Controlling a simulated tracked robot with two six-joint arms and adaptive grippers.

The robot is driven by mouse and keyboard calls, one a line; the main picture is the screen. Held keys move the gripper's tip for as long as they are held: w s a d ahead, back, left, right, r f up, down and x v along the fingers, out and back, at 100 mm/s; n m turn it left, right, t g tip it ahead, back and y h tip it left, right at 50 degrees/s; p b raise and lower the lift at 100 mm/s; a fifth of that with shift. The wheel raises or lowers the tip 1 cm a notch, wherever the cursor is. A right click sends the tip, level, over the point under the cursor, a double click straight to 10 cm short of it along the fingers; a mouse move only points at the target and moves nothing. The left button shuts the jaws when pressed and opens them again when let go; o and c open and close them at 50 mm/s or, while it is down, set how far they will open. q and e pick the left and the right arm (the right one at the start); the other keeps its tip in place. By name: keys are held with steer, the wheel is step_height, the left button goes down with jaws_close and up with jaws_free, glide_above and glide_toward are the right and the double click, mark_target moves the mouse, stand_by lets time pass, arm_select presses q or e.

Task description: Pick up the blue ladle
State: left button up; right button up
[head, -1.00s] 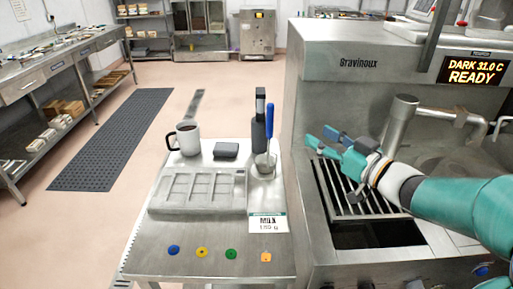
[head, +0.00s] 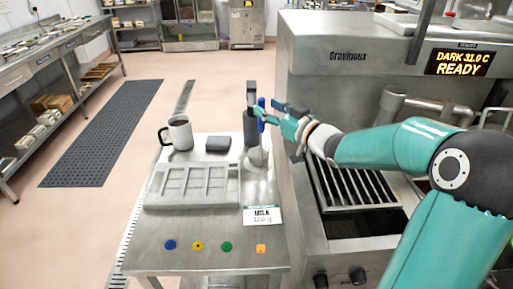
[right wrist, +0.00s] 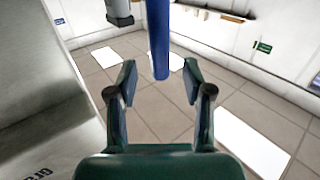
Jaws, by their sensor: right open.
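The blue ladle stands upright on the steel table, its blue handle (head: 261,103) at the top and its metal bowl (head: 258,157) low down. My right gripper (head: 268,111) is open at the height of the handle, with the fingers reaching left toward it. In the right wrist view the blue handle (right wrist: 158,40) hangs down between the two open fingertips (right wrist: 159,78), and no grip on it shows. In the head view the fingers partly cover the handle. My left gripper is not in view.
A dark upright cylinder (head: 250,127) stands just left of the ladle. A mug (head: 179,133), a small dark block (head: 218,144), a grey mould tray (head: 192,199) and a label card (head: 262,215) share the table. The Gravinoux machine (head: 340,85) stands right.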

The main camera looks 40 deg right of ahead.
mark_target(264, 106)
steer(key=w, duration=0.3)
steer(key=shift+w+p, duration=0.25)
steer(key=shift+p, duration=0.1)
jaws_close()
steer(key=shift+d, duration=0.1)
